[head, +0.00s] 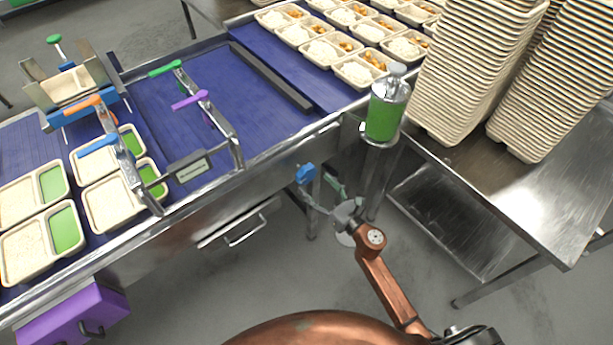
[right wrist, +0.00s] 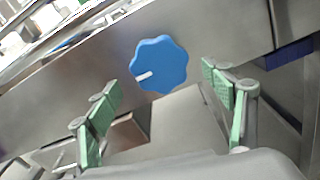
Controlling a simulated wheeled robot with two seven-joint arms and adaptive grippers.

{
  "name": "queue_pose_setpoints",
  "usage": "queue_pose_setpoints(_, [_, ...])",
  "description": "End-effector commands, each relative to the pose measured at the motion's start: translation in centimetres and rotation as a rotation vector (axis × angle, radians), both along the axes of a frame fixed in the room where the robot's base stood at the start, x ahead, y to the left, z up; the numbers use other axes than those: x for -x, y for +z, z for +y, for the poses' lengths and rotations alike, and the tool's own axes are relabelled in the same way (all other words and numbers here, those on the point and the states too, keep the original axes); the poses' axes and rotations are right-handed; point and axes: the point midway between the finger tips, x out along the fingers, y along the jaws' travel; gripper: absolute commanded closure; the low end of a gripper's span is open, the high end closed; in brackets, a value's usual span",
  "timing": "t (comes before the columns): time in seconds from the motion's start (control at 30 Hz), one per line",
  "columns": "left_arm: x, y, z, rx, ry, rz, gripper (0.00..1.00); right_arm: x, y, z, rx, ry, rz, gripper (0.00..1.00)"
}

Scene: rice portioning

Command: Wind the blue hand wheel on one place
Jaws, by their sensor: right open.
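The blue hand wheel (head: 305,173) is a small lobed knob on the front side of the steel conveyor frame. In the right wrist view the wheel (right wrist: 163,63) faces me, with a white mark pointing left and slightly down. My right gripper (head: 318,187) is open just in front of the wheel, reaching up from the lower right. In the wrist view its green-padded fingers stand one to each side of the wheel, with clear gaps and no contact visible. Nothing is between the fingers at their near end. My left gripper is not in the head view.
The blue conveyor belt (head: 185,115) carries trays (head: 30,245) at left and filled trays at the back. A green cylinder (head: 383,117) stands right of the wheel. Stacked trays (head: 475,65) sit on a steel table (head: 510,185). A drawer handle (head: 245,232) projects below left.

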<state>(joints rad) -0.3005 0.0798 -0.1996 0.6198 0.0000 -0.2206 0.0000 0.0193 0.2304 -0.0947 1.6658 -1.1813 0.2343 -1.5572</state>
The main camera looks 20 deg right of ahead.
Motion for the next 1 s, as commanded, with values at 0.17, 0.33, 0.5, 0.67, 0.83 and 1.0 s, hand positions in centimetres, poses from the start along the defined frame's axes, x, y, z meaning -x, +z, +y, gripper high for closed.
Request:
queue_pose_setpoints(0.17, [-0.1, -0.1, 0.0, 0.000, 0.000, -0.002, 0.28, -2.8, 0.0, 1.0, -0.002, -0.001, 0.001, 0.25])
queue_pose_setpoints(0.33, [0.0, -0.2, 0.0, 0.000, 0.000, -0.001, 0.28, -4.4, -0.1, 1.6, -0.003, 0.000, 0.002, 0.25])
queue_pose_setpoints(0.5, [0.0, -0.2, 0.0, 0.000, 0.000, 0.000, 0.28, -4.9, -0.1, 1.8, -0.004, -0.002, 0.004, 0.25])
queue_pose_setpoints(0.67, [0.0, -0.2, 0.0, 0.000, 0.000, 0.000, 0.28, -4.9, -0.1, 1.8, -0.004, -0.002, 0.004, 0.25])
queue_pose_setpoints(0.83, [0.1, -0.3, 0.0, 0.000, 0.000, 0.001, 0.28, -4.9, -0.1, 1.8, -0.005, -0.002, 0.004, 0.35])
queue_pose_setpoints(1.0, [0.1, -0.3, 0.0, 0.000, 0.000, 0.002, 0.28, -4.9, -0.1, 1.7, -0.005, -0.002, 0.004, 0.47])
